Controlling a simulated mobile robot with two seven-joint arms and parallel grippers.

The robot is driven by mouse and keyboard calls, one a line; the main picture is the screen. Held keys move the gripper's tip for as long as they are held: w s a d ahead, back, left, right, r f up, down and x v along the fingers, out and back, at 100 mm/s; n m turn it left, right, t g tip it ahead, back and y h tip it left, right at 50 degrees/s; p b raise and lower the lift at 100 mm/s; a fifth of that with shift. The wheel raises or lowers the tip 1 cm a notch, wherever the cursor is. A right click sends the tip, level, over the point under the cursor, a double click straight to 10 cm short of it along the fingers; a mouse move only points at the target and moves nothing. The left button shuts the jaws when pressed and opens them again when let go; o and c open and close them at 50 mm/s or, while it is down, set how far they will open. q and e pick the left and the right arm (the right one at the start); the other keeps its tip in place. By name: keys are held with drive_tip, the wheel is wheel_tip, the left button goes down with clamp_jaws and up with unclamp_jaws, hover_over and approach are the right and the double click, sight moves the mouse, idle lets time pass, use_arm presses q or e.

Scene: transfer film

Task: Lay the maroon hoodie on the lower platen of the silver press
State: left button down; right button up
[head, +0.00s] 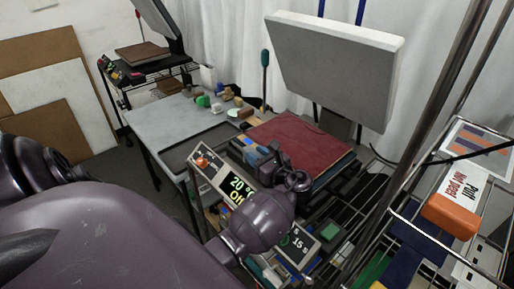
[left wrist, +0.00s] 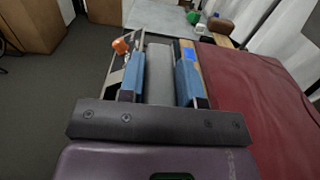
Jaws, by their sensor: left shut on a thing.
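The maroon hoodie (head: 300,140) lies as a flat, folded-looking sheet on the lower platen of the press, covering nearly all of its top. It also fills the right of the left wrist view (left wrist: 262,95). The silver upper platen (head: 335,70) stands raised and tilted back behind it. My left gripper (head: 258,157) is at the left edge of the hoodie. Its blue pads (left wrist: 160,80) are closed on a grey bar-like piece (left wrist: 159,70); I cannot tell what it belongs to. The hoodie lies beside the pads. My right gripper is not in view.
A control box (head: 228,185) reading 20° Off is in front of the press, with a 15 s display (head: 298,243) nearer. A grey table (head: 160,125) with small items is at left. A wire rack (head: 430,215) with an orange block (head: 450,215) is at right.

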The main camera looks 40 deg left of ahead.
use_arm(q)
drive_tip(key=shift+f, duration=0.25)
drive_tip(key=c, duration=0.7)
unclamp_jaws()
drive_tip(key=shift+f, duration=0.1)
drive_tip(key=d, duration=0.3)
drive_tip(key=d+b, duration=0.1)
drive_tip(key=d, duration=0.3)
drive_tip(key=s+d, duration=0.1)
drive_tip(key=d, duration=0.2)
drive_tip(key=shift+d+b, duration=0.3)
drive_tip(key=shift+d, duration=0.1)
